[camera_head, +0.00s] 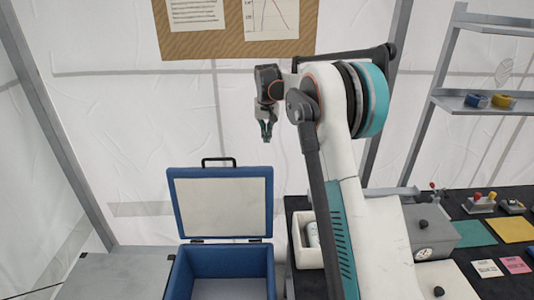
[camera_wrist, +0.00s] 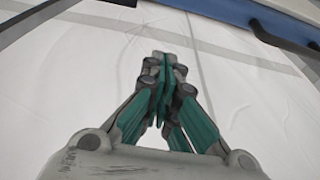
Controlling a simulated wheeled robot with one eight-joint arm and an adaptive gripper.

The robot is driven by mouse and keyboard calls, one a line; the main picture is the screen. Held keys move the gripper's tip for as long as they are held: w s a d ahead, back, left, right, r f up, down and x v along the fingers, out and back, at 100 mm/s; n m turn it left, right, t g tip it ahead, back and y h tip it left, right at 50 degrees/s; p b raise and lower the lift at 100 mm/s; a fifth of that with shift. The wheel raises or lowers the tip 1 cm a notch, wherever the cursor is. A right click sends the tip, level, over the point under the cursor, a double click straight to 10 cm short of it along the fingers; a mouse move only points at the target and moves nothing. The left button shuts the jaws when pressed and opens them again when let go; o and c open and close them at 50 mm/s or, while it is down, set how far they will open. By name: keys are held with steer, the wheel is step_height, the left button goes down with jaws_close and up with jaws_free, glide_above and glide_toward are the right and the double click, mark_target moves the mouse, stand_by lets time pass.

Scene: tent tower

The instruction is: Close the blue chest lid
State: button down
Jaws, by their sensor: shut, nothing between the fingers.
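The blue chest (camera_head: 221,270) stands open at the bottom centre of the head view, and its visible inside looks empty. Its lid (camera_head: 222,205) stands raised at the back, with a pale inner panel and a dark handle (camera_head: 218,162) on its top edge. My gripper (camera_head: 267,138) is shut and empty, above and a little right of the lid's upper right corner, apart from it. In the wrist view my gripper (camera_wrist: 165,60) has its fingertips together. A blue edge with a dark handle-like bar (camera_wrist: 284,36) crosses the upper right there.
A grey surface (camera_head: 115,275) lies left of the chest. A shelf (camera_head: 485,103) stands at the right. White tent fabric hangs behind.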

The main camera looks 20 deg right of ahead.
step_height(320, 180, down, 10)
steer(key=s, duration=0.1)
steer(key=shift+a, duration=0.15)
stand_by(0.7)
steer(key=shift+s+a+r, duration=0.1)
steer(key=shift+s, duration=0.05)
